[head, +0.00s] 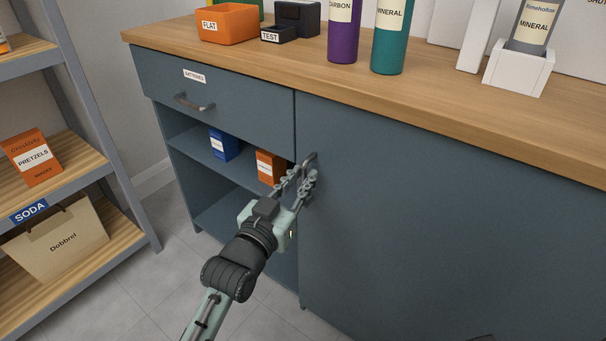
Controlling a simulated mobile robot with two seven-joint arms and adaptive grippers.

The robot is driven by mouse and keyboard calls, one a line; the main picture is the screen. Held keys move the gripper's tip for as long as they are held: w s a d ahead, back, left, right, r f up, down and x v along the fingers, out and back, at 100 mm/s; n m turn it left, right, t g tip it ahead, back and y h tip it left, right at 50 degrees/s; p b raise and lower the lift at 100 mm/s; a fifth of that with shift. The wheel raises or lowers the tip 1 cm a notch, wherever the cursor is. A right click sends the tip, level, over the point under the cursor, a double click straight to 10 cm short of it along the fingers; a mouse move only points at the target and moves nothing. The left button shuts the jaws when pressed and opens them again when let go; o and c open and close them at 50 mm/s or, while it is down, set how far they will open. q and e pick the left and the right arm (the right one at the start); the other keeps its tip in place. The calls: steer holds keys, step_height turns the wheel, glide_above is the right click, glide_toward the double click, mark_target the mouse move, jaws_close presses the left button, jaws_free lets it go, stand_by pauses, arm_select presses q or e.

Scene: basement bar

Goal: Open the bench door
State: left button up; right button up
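The bench door (430,220) is a large blue-grey panel on the right part of the bench. It looks flush with the bench front, so it appears shut. Its metal handle (311,157) is near the door's upper left edge. My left gripper (306,176) reaches up to this handle, with its fingers at the handle. The fingers partly hide the handle's lower part, and I cannot tell whether they are closed on it. My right gripper is not in view.
A drawer (235,108) labelled BATTERIES and open shelves with a blue box (224,144) and an orange box (270,167) lie left of the door. Bottles stand on the wooden top (440,100). A shelf rack (110,140) stands left. The floor (150,290) between is clear.

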arm_select(q)
steer(key=shift+x, duration=0.85)
jaws_close()
